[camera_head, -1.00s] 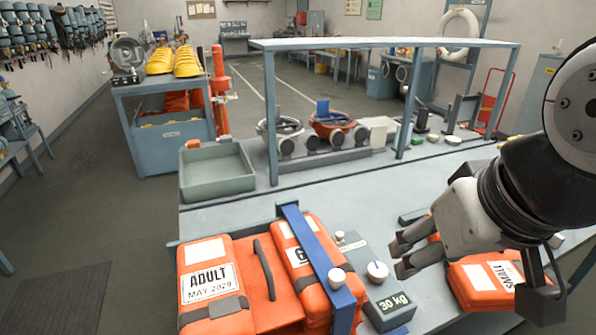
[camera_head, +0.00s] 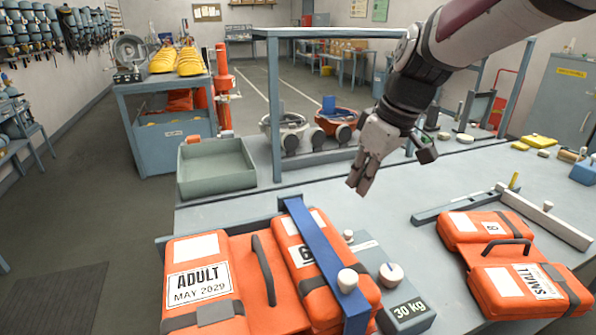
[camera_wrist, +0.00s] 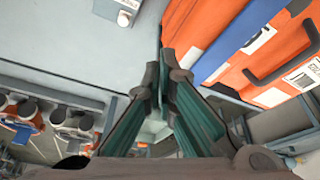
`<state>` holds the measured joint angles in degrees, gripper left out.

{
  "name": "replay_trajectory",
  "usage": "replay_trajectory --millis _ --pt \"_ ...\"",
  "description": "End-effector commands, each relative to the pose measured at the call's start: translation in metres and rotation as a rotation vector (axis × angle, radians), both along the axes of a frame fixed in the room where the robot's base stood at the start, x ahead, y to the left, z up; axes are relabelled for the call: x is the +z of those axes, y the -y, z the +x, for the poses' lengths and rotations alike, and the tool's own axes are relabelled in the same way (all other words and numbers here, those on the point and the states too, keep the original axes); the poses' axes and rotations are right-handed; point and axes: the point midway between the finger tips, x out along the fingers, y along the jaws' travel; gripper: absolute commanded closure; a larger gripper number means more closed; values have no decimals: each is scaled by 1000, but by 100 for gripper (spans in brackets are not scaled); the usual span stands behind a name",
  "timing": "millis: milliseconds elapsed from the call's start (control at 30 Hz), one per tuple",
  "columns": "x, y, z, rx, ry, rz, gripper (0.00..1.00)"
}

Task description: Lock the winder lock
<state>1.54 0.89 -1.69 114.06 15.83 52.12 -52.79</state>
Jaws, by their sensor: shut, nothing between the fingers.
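No part is marked as the winder lock, and I cannot tell which knob it is. A grey block marked 30 kg (camera_head: 408,308) stands at the front middle, with a white knob (camera_head: 391,274) and a smaller white knob (camera_head: 348,236) beside it. A blue strap (camera_head: 322,250) with a white knob (camera_head: 347,281) crosses the orange ADULT pack (camera_head: 205,283). The strap also shows in the wrist view (camera_wrist: 240,38). My gripper (camera_head: 361,188) is shut and empty, above the bench behind the block, touching nothing. Its fingers (camera_wrist: 162,85) also show in the wrist view.
A green-grey tray (camera_head: 217,170) sits at the bench's left back. A shelf frame (camera_head: 330,33) with masks stands behind my gripper. The bench middle is clear.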

Motion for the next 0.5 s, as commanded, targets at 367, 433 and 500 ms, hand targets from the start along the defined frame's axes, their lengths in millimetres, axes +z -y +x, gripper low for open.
replay_trajectory --millis 367,433,500 --pt "-84 -4 96 256 -8 13 100" --pt "-93 -4 104 282 -6 14 100" --pt "-99 -4 110 301 -5 15 100"
